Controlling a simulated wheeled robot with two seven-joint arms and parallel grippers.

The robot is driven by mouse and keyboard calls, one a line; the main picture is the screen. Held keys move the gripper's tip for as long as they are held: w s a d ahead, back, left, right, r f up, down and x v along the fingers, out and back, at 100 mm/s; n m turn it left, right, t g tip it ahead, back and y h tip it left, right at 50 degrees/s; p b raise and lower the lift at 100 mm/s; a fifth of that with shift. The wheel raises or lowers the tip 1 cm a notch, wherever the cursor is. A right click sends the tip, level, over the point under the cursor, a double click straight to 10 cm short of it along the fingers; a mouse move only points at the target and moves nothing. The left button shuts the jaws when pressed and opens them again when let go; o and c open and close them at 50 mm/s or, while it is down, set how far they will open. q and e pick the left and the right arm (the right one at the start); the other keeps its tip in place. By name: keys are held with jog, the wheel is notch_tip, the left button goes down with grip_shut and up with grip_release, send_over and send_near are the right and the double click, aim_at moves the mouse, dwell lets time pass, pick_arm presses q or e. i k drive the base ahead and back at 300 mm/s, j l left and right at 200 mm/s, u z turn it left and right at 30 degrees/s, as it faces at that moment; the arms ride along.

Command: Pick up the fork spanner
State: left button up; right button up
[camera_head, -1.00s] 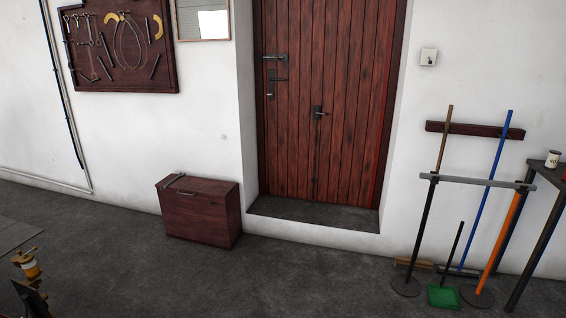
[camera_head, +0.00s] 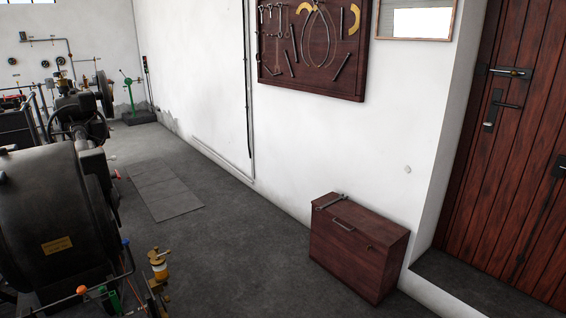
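A small grey metal spanner (camera_head: 331,202) lies on top of the dark red wooden chest (camera_head: 360,252), near its left end. It looks like the fork spanner, but its jaw is too small to make out. The chest stands on the floor against the white wall. Several tools also hang on a dark wooden board (camera_head: 348,78) on the wall above; I cannot tell whether one of them is a fork spanner. Neither of my grippers shows in the view.
A large black machine (camera_head: 48,215) with a brass oiler (camera_head: 158,265) fills the left side. Grey floor plates (camera_head: 163,188) lie beyond it. The floor (camera_head: 240,240) between the machine and the chest is clear. A red plank door (camera_head: 505,150) with a raised sill is at the right.

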aim_at(341, 197)
jog(key=i+j+z, duration=0.1)
jog(key=i, duration=0.3)
jog(key=i+j+z, duration=0.15)
jog(key=i, duration=0.25)
jog(key=i+j+z, duration=0.1)
jog(key=i+j, duration=0.25)
jog(key=i+j+z, duration=0.35)
jog(key=i+j, duration=0.15)
jog(key=i, duration=0.05)
